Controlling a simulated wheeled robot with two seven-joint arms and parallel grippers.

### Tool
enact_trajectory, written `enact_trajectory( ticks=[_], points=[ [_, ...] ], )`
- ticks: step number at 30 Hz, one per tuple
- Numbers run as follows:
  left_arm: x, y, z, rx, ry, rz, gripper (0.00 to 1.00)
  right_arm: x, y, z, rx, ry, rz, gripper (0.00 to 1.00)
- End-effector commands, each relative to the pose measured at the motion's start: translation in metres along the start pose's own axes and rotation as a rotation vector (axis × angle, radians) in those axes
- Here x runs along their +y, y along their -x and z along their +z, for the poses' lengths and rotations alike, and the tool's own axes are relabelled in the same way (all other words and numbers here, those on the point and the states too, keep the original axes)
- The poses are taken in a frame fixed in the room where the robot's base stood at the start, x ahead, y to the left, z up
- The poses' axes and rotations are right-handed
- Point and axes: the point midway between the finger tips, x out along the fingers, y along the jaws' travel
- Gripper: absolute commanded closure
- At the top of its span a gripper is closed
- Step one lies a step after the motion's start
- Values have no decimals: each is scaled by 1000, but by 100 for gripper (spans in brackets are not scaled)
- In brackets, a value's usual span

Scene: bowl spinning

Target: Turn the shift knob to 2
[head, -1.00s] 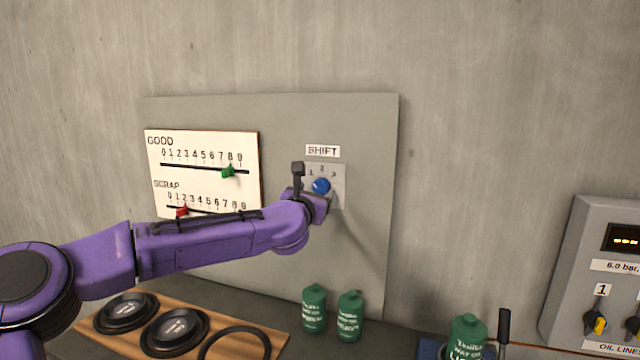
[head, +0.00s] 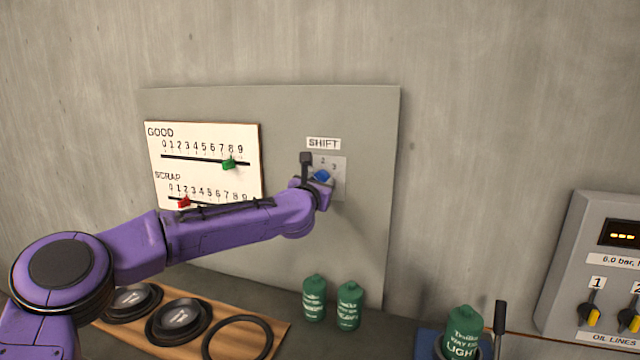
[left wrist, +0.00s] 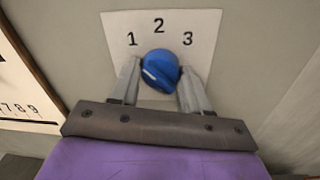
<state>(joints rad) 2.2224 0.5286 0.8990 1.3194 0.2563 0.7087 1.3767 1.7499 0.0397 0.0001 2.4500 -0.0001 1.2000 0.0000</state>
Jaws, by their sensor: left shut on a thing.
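The shift knob (head: 321,176) is blue and sits on a pale plate marked 1, 2, 3 under a SHIFT label (head: 323,143). My left gripper (head: 318,181) is at the knob. In the left wrist view the fingers of my left gripper (left wrist: 160,78) are shut on the knob from both sides. In the head view my gripper hides the left part of the plate. My right gripper is not in view.
Left of the knob, a white GOOD and SCRAP board (head: 203,163) has a green slider (head: 229,164) and a red slider (head: 184,202). Green bottles (head: 314,298) stand below on the bench. A grey oil-line box (head: 590,270) is at far right.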

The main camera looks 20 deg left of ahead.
Motion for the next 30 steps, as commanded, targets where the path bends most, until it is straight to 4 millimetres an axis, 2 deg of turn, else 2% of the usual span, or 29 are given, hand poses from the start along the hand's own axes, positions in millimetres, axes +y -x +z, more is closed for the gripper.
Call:
enact_trajectory(
  ticks=[5,21,30],
  points=[
    [0,0,-2,-6,-75,1,84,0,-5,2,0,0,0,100],
    [0,0,-3,-36,-508,8,84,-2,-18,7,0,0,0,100],
    [1,0,-3,-48,-683,10,84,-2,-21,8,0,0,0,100]
  ],
)
